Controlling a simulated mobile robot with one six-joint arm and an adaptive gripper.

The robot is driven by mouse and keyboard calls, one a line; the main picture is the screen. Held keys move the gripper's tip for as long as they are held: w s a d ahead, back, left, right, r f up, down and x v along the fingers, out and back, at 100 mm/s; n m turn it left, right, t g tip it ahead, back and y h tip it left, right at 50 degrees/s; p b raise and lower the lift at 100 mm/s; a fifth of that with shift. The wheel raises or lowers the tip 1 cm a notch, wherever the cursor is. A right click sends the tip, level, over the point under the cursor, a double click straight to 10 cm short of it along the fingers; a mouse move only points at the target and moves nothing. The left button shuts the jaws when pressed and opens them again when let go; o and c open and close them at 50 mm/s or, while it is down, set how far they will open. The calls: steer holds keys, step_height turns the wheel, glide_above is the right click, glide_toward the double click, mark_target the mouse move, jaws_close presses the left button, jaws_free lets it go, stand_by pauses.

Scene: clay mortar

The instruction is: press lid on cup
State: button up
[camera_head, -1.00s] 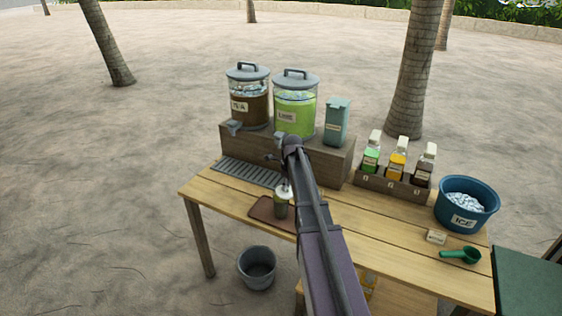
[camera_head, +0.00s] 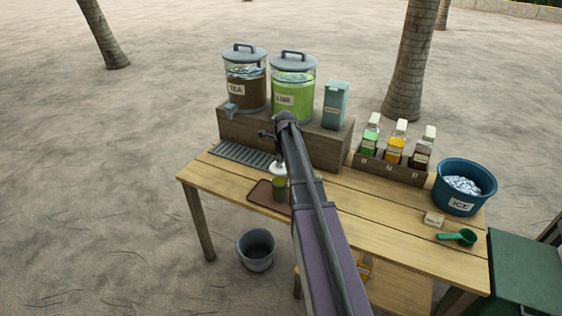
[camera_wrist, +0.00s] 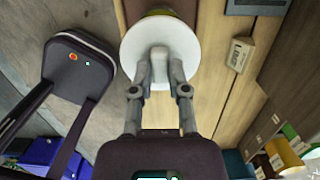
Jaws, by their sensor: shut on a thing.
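My gripper (camera_wrist: 160,82) is shut on the small knob of a white round lid (camera_wrist: 136,50). In the head view the lid (camera_head: 279,168) is right above the green-filled cup (camera_head: 279,189), which stands upright on a brown tray (camera_head: 258,198). In the wrist view the lid covers most of the cup, and only a yellowish edge of the cup (camera_wrist: 160,12) shows past its far rim. Whether the lid touches or sits on the cup rim cannot be told. My arm hides the fingertips in the head view.
Behind the cup are a drip grate (camera_head: 240,155), a wooden riser with tea (camera_head: 243,85) and lime (camera_head: 292,92) dispensers, and a blue-grey box (camera_head: 335,105). To the right are a bottle rack (camera_head: 388,168), ice bucket (camera_head: 464,188) and green scoop (camera_head: 458,238). A grey bucket (camera_head: 256,250) stands below.

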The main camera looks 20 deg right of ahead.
steer(key=shift+f+b, duration=2.7)
steer(key=shift+f, duration=0.15)
steer(key=shift+f, duration=0.15)
stand_by(0.5)
stand_by(0.3)
steer(key=o, duration=0.8)
steer(key=o, duration=0.4)
steer(key=shift+o, duration=0.2)
steer(key=shift+r+p, duration=3.4)
steer(key=shift+r, duration=0.15)
